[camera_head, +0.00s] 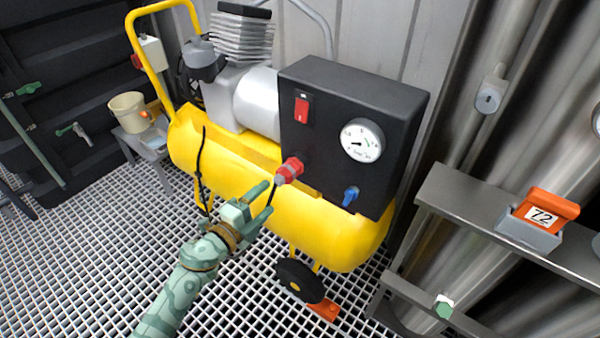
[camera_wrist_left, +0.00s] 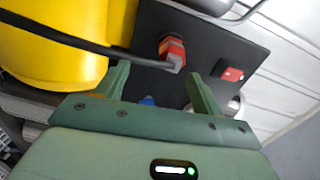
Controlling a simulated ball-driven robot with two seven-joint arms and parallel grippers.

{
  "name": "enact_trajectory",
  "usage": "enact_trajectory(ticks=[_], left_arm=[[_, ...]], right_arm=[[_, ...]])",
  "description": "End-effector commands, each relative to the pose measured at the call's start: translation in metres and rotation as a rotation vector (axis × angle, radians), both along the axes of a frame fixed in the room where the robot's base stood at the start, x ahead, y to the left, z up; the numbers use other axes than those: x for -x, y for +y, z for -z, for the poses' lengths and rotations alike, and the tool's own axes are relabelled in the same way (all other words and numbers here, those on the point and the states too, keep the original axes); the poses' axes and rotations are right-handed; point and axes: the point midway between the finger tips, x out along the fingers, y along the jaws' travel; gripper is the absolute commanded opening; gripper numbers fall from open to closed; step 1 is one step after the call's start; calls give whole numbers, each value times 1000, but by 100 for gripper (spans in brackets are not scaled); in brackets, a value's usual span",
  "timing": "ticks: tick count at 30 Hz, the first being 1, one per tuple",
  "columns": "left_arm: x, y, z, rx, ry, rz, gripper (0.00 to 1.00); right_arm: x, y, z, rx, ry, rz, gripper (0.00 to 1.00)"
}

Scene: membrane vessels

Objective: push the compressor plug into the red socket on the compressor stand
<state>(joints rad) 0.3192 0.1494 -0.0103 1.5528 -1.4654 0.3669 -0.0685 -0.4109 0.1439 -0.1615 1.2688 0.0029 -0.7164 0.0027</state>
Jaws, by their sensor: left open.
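The red socket (camera_head: 294,167) is on the lower left of the compressor's black panel (camera_head: 330,110). The grey compressor plug (camera_head: 281,177) sits at its mouth, in line with it; how deep it is seated I cannot tell. In the left wrist view the red socket (camera_wrist_left: 171,46) and the grey plug (camera_wrist_left: 175,63) touch, and a black cable (camera_wrist_left: 90,45) runs left from the plug. My left gripper (camera_head: 269,196) is open and empty, just short of the plug. In the left wrist view the plug is beyond the gap between my left fingertips (camera_wrist_left: 158,74). My right gripper is not in view.
The yellow tank (camera_head: 230,165) lies behind and beside my left gripper. A red switch (camera_head: 302,109), a gauge (camera_head: 362,140) and a blue valve (camera_head: 350,196) are on the panel. A steel shelf (camera_head: 470,215) with an orange-topped box (camera_head: 540,215) is at right. Grating floor at left is open.

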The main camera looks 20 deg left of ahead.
Motion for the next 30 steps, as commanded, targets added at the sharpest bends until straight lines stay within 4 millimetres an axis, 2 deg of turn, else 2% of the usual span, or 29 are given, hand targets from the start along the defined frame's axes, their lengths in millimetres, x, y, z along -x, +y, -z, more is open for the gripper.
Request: enact_trajectory(ticks=[1, 6, 17, 22, 30], left_arm=[[-6, 0, -1, -31, -27, 11, 67], [-12, -2, -18, -74, -71, 26, 67], [-15, -3, -18, -71, -68, 25, 67], [-31, -9, -16, -70, -67, 26, 67], [-68, -22, -16, -70, -66, 25, 67]], right_arm=[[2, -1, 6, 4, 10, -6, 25], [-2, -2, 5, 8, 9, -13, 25], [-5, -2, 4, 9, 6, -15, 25], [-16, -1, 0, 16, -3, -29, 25], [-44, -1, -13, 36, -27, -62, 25]])
